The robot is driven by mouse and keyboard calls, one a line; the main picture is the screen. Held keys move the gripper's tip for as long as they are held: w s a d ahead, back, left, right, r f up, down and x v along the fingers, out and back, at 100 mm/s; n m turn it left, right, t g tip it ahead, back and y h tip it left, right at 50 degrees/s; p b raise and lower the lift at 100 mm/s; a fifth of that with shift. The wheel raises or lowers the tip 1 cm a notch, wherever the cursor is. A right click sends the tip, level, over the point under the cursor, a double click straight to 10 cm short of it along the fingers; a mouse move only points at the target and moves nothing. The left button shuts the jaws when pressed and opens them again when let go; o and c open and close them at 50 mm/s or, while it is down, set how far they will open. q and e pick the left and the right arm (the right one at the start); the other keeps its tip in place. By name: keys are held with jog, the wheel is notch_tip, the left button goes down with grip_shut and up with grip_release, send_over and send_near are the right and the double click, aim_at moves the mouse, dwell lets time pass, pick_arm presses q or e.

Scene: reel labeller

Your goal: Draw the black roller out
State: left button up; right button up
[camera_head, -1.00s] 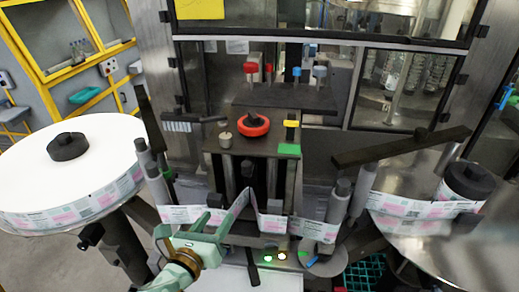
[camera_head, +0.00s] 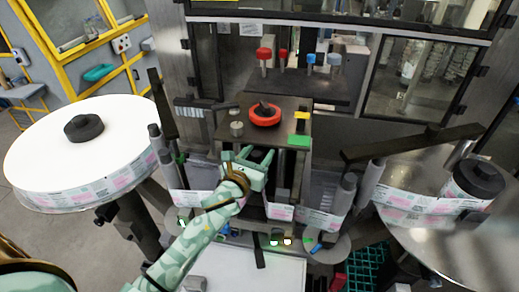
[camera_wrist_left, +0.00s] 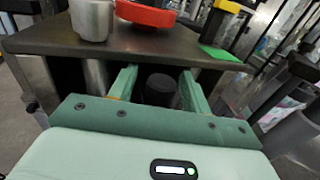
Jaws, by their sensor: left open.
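The black roller (camera_wrist_left: 161,89) is a dark upright cylinder under the front edge of the metal top plate. In the wrist view it stands between the two fingers of my left gripper (camera_wrist_left: 158,86), which is open. Gaps show on both sides of the roller, so the fingers are not closed on it. In the head view my left gripper (camera_head: 257,157) reaches into the machine's front below the plate, and its fingers hide much of the roller. The roller's lower part is hidden by the gripper body in the wrist view. My right gripper is not in view.
The top plate (camera_head: 226,147) overhangs the fingers and carries a red ring knob (camera_head: 265,115), a metal knob (camera_head: 236,129) and a green pad (camera_head: 299,141). The label web (camera_head: 320,219) runs across the front. A large white reel (camera_head: 50,160) stands left.

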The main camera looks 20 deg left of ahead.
pick_arm(q)
jog(key=shift+w, duration=0.55)
grip_shut()
jog(key=s, duration=0.2)
jog(key=s+d, duration=0.1)
jog(key=s, duration=0.2)
jog(key=shift+s+d+f+p, duration=0.1)
jog(key=shift+s+d+p, duration=0.05)
jog(key=shift+p, duration=0.25)
jog(key=shift+s+d, duration=0.1)
jog(key=shift+s, duration=0.1)
grip_release()
jog(key=shift+s, duration=0.1)
jog(key=shift+s, duration=0.1)
